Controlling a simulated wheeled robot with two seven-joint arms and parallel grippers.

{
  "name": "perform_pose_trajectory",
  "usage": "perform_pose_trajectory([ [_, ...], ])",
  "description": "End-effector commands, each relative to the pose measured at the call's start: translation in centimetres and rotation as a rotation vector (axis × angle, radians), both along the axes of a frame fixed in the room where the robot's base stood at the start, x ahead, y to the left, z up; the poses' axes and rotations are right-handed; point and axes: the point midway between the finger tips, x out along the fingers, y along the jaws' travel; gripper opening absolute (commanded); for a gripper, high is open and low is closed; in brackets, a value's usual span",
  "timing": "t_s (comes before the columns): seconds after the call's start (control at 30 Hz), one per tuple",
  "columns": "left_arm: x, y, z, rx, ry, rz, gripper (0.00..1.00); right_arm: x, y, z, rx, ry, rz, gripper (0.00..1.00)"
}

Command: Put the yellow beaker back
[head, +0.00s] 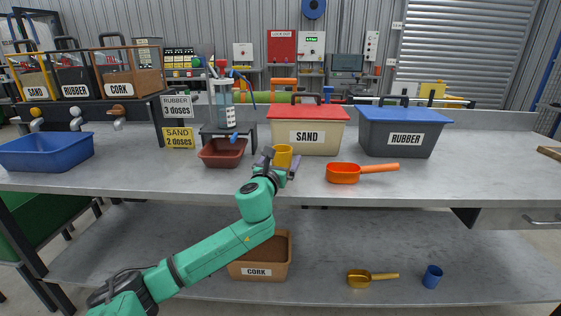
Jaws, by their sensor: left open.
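The yellow beaker (283,154) stands upright on the worktop, in front of the cream SAND bin. My left gripper (279,162) is open at the beaker. One finger is on its left side and the other on its right, and the gripper hides the beaker's lower part. I cannot tell whether the fingers touch it. My right gripper is not in view.
The SAND bin (307,144) and RUBBER bin (401,139) stand behind. An orange scoop (343,173) lies to the right, a dark red tray (222,153) to the left. A blue tray (47,153) is far left. A blue beaker (432,277) and CORK bin (257,271) are on the lower shelf.

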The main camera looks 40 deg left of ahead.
Motion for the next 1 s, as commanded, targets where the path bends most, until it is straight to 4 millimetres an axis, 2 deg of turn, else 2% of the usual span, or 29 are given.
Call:
perform_pose_trajectory([
  [0.13, -0.6, -0.2, 0.2, 0.000, 0.001, 0.000, 1.00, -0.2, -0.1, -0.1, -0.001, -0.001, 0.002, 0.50],
  [0.27, -2.2, -1.0, 0.2, 0.002, 0.003, -0.002, 1.00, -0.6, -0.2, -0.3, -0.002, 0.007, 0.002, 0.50],
  [0.53, -6.9, -3.2, 0.2, -0.004, 0.004, -0.004, 1.00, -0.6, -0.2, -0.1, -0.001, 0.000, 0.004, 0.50],
  [0.7, -9.9, -4.4, 0.2, -0.004, 0.002, -0.001, 1.00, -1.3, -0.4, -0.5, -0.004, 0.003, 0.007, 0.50],
  [0.8, -10.8, -4.7, 0.4, -0.002, -0.001, -0.001, 1.00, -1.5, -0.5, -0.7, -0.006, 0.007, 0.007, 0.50],
  [1.0, -11.1, -4.8, 0.4, 0.000, -0.001, 0.000, 1.00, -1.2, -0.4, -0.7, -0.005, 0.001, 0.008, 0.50],
])
